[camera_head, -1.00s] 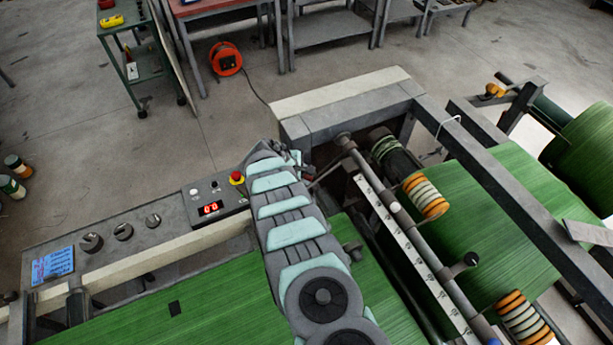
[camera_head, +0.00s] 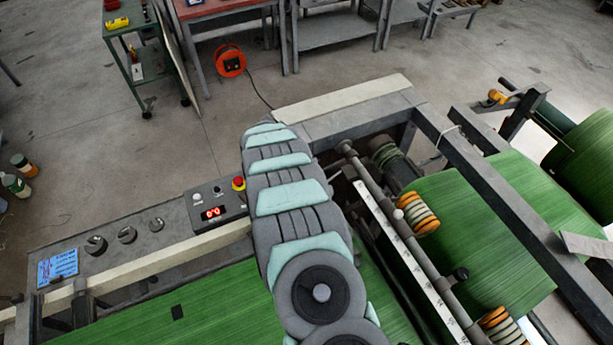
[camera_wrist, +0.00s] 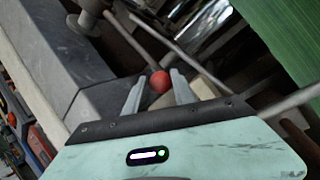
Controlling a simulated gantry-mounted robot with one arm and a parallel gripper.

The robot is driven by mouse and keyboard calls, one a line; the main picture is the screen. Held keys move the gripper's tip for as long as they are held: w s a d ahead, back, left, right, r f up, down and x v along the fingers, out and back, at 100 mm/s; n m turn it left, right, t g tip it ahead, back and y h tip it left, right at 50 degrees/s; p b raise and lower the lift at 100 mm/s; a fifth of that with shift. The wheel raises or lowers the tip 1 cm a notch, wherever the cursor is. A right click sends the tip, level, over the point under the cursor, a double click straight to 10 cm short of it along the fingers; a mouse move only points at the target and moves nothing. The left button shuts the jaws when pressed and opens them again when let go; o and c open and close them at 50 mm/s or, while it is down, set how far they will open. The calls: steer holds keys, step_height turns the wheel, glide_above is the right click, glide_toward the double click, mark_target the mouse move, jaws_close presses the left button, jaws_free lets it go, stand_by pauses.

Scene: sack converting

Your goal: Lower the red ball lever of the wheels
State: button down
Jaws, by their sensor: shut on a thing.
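In the wrist view the red ball (camera_wrist: 160,81) of the lever sits between the two fingertips of my gripper (camera_wrist: 158,88). The fingers are shut on the ball, one on each side. Thin grey rods lie just beyond the ball, and I cannot tell which one carries it. In the head view my arm covers the gripper and the red ball. The shaft with the orange and white striped wheels (camera_head: 418,213) lies to the right of my arm.
A grey frame block (camera_wrist: 50,45) stands close on the left in the wrist view. Green sack material (camera_head: 480,235) runs below and right of the arm. A control panel (camera_head: 215,204) with a red button (camera_head: 238,183) stands left of the arm.

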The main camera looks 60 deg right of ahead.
steer(key=shift+s+d+r, duration=0.1)
steer(key=shift+d+r, duration=0.1)
steer(key=c, duration=1.1)
jaws_free()
steer(key=shift+s+d, duration=0.1)
steer(key=shift+d, duration=0.05)
steer(key=shift+o, duration=0.2)
steer(key=shift+w+a+r, duration=0.2)
steer(key=shift+a+r, duration=0.1)
steer(key=shift+r, duration=0.35)
steer(key=p+v, duration=0.3)
steer(key=v, duration=0.6)
steer(key=shift+r, duration=0.2)
steer(key=shift+a+f, duration=0.1)
steer(key=shift+a, duration=0.05)
